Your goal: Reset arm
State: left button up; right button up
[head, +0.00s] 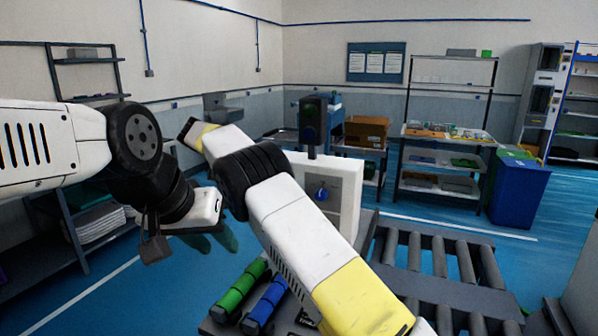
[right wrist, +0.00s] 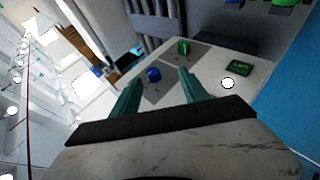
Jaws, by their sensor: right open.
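My left arm comes in from the left in the head view, with its left gripper (head: 210,238) pointing down over the floor. Its teal fingers are partly hidden by the hand, so the gap between them is unclear. My right arm crosses the middle of the head view, and its gripper cannot be made out there. In the right wrist view my right gripper (right wrist: 157,88) has its two teal fingers spread with nothing between them. Beyond them is a light panel with a blue knob (right wrist: 153,75), a green knob (right wrist: 183,47) and a green rectangular part (right wrist: 238,68).
A white box with a blue knob (head: 321,193) stands behind my right arm. A green cylinder (head: 241,289) and a blue cylinder (head: 266,303) lie in front. A roller conveyor (head: 440,262) is at right. A blue bin (head: 518,190) and shelves stand farther back.

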jog(key=s+d+r+n+y, duration=0.1)
jog(key=s+d+r+y, duration=0.3)
jog(key=d, duration=0.5)
jog(key=s+d+r+n+y, duration=0.1)
jog(key=s+d+r+y, duration=0.3)
jog(key=d, duration=0.6)
pick_arm(q)
jog(key=shift+a, duration=0.1)
pick_arm(e)
jog(key=s+d+f+t+y, duration=0.1)
jog(key=s+f+t+y, duration=0.1)
jog(key=s, duration=1)
jog(key=s+d+f+n+t+y, duration=0.1)
jog(key=s+f+t+y, duration=0.1)
jog(key=s, duration=1)
jog(key=shift+s+d+f+t+y, duration=0.15)
jog(key=shift+s+f+t+y, duration=0.2)
jog(key=shift+t+y, duration=0.15)
pick_arm(q)
jog(key=shift+c, duration=0.3)
